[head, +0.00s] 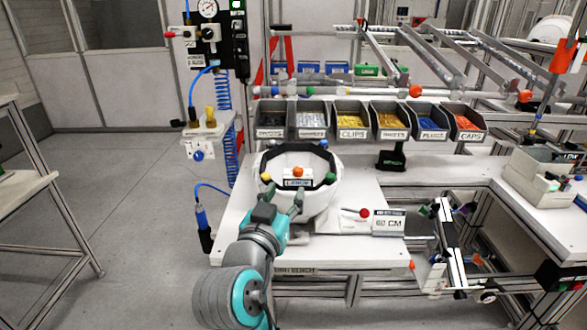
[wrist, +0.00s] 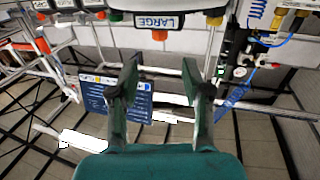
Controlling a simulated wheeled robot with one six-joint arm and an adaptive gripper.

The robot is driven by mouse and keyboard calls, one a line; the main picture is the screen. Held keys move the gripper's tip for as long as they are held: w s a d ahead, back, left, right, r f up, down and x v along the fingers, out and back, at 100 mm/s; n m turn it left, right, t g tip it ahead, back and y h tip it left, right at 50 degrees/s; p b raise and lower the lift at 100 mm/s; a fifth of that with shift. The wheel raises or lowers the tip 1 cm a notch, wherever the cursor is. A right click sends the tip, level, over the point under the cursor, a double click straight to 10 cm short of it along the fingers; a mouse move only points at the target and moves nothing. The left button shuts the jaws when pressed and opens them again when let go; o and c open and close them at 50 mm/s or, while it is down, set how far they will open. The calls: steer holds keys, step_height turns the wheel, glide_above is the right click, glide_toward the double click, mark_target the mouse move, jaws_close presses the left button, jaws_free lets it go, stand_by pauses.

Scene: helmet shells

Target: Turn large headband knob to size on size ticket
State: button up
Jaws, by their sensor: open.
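A white helmet shell (head: 303,207) sits on the bench. An orange knob (head: 297,171) shows at its middle beside a plate lettered LARGE; in the wrist view the knob (wrist: 159,35) is just under the LARGE plate (wrist: 157,20). A yellow knob (head: 266,177) and a green knob (head: 330,178) sit to either side. The size ticket (head: 388,222) stands right of the shell and reads 60 CM. My gripper (head: 284,203) is at the shell's near side. In the wrist view my gripper (wrist: 161,78) is open and empty, its fingers apart and clear of the orange knob.
Open parts bins (head: 351,120) stand in a row behind the shell. A red-knobbed lever (head: 364,213) lies beside the ticket. A blue coiled hose (head: 223,128) hangs at the left. The white bench top (head: 240,222) is clear left of the shell.

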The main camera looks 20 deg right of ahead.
mark_target(297, 172)
steer(key=x, duration=1)
steer(key=shift+w+d, duration=0.15)
steer(key=shift+w, duration=0.15)
jaws_close()
